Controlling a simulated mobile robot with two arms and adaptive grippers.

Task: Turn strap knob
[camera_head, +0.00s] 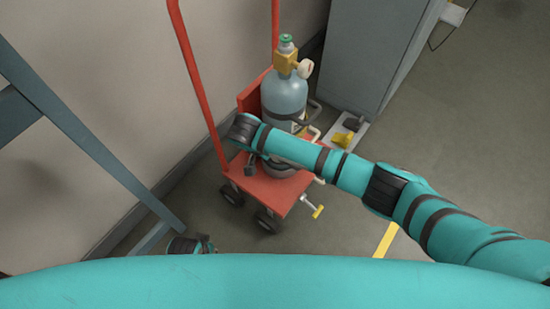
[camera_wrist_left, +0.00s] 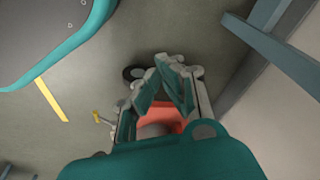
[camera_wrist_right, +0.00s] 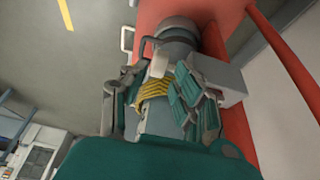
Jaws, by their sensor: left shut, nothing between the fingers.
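A grey gas cylinder (camera_head: 284,92) stands on a red cart (camera_head: 268,190) beside the wall. My right arm reaches across it from the right; in the head view its gripper is mostly hidden. In the right wrist view a ribbed yellow part (camera_wrist_right: 152,97), which looks like the strap knob, lies between the spread fingers of my right gripper (camera_wrist_right: 155,95). I cannot tell whether the fingers touch it. A dark strap (camera_head: 282,116) crosses the cylinder. My left gripper (camera_wrist_left: 170,85) is shut and empty, with the cart beyond it; its wrist shows low in the head view.
A yellow T-shaped handle (camera_head: 314,209) sticks out from the cart's front right. A grey cabinet (camera_head: 372,50) stands behind it to the right. A blue-grey frame (camera_head: 75,125) stands at the left along the wall (camera_head: 110,90). Open floor (camera_head: 480,130) lies to the right.

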